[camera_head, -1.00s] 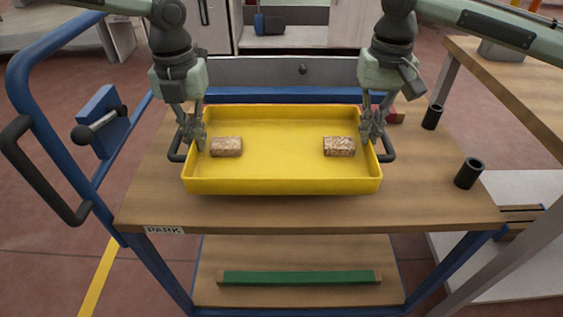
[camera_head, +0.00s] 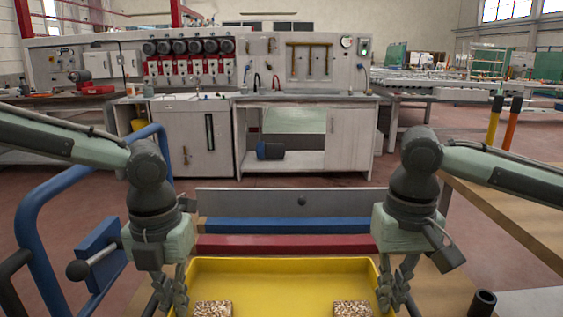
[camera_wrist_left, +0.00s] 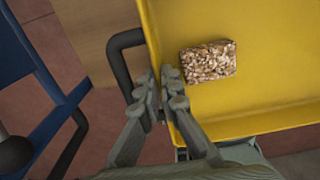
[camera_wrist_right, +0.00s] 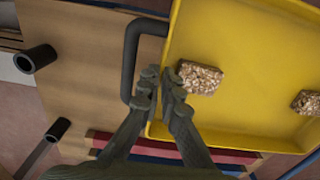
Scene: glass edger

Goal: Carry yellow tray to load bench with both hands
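The yellow tray (camera_head: 285,267) is at the bottom of the head view, its near part cut off. It holds two speckled brown blocks, one left (camera_head: 213,309) and one right (camera_head: 352,308). My left gripper (camera_head: 170,290) is at the tray's left end. In the left wrist view its fingers (camera_wrist_left: 163,82) are close together with the tray's end wall between them, beside a dark handle (camera_wrist_left: 118,62). My right gripper (camera_head: 393,288) is at the right end. Its fingers (camera_wrist_right: 160,78) likewise pinch the end wall beside the other handle (camera_wrist_right: 129,60).
The tray is over a wooden-topped cart (camera_wrist_right: 80,75) with a blue tubular frame (camera_head: 35,215). Blue (camera_head: 290,225) and red (camera_head: 285,243) bars lie beyond the tray. Dark posts (camera_wrist_right: 37,58) stand on the cart. A wooden bench (camera_head: 500,222) is at right; a grey workstation (camera_head: 190,140) stands ahead.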

